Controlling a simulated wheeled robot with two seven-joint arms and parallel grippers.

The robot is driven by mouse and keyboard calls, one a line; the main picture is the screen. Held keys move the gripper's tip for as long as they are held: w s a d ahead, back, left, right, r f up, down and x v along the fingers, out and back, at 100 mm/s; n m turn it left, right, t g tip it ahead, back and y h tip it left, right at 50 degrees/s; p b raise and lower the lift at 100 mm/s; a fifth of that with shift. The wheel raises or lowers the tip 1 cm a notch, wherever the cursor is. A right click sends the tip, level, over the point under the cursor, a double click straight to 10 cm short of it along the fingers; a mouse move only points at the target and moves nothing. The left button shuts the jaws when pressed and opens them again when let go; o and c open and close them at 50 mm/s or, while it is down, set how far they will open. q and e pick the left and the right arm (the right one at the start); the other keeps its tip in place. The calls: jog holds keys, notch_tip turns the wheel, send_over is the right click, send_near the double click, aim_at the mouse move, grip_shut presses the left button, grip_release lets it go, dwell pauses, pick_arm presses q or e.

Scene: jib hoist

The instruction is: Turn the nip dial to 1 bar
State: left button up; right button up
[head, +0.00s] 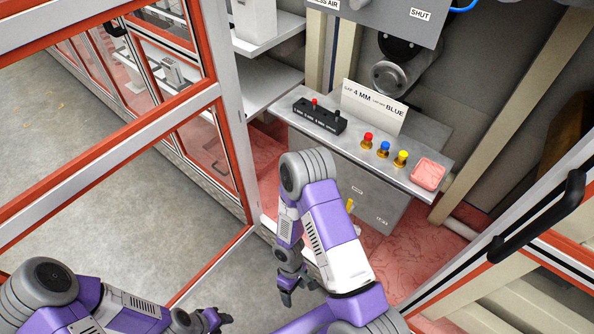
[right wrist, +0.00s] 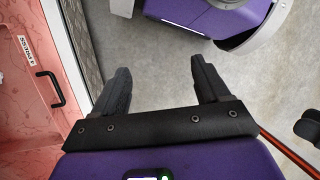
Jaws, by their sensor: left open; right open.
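I cannot make out a nip dial in either view. A grey panel (head: 392,16) with a "SHUT" label and a partly cut-off "AIR" label is at the top of the head view, its upper part out of frame. My right gripper (head: 291,290) hangs in front of the bench, pointing down, open and empty. Its two spread black fingers also show in the right wrist view (right wrist: 161,82), with nothing between them. My left gripper (head: 219,319) is at the bottom edge of the head view, low over the floor and apart from everything, open.
A bench (head: 300,122) carries a black block (head: 320,117), a "4 MM BLUE" sign (head: 374,106), red, blue and yellow-topped pieces and a pink pad (head: 428,174). A grey box (head: 368,194) is below. Orange-framed doors (head: 235,150) stand left; a black handle (head: 545,222) is right.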

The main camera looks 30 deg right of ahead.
jog(key=w+d+n+t+h+b, duration=0.25)
jog(key=w+d+n+h, duration=0.55)
jog(key=w+d+h, duration=0.45)
jog(key=w+d+r+n+t+h+b, duration=0.1)
jog(key=w+r+n+t+h+b, duration=0.35)
jog(key=w+r, duration=1.1)
pick_arm(q)
notch_tip(320, 180, down, 8)
pick_arm(e)
jog(key=w+d+t+h, duration=0.1)
jog(key=w+d+t, duration=0.1)
jog(key=d, duration=0.5)
jog(key=shift+w+f+t, duration=0.15)
jog(key=shift+w+t, duration=0.15)
jog(key=shift+w, duration=0.25)
pick_arm(q)
jog(key=shift+f, duration=0.1)
pick_arm(e)
jog(key=c, duration=1)
jog(key=shift+n, duration=0.25)
jog(key=shift+c, duration=0.2)
